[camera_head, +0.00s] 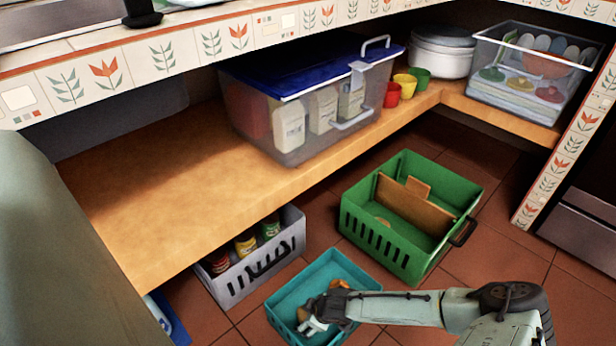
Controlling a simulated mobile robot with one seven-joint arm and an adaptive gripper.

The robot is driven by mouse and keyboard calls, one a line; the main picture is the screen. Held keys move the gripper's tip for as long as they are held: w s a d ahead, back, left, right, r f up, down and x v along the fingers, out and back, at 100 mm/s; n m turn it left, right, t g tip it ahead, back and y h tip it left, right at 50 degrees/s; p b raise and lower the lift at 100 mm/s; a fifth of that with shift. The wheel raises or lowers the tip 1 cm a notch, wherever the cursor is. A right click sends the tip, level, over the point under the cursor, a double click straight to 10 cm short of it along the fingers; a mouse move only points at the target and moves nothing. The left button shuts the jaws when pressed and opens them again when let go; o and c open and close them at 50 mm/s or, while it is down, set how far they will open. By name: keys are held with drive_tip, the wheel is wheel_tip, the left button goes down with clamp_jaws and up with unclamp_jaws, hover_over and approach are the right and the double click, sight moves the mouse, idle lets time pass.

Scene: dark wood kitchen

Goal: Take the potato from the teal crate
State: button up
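The teal crate (345,262) stands on the tiled floor at the bottom centre. My gripper (311,326) reaches over its opening from the right, fingers pointing left and down at the crate's interior. A small orange-brown item (339,284) shows just behind my gripper, inside the crate; it may be the potato, but it is too small and too covered to be sure. My gripper and wrist hide much of the crate's inside. I cannot tell whether the fingers are open or closed on anything.
A green crate (358,219) with brown boards stands behind right of the teal one. A grey crate (229,288) with bottles is at its left. The wooden shelf (160,185) overhangs behind, carrying a blue-lidded box (310,66). Bare floor tiles show between the crates.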

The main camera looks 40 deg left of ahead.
drive_tip(key=shift+c, duration=0.3)
drive_tip(key=c, duration=1.3)
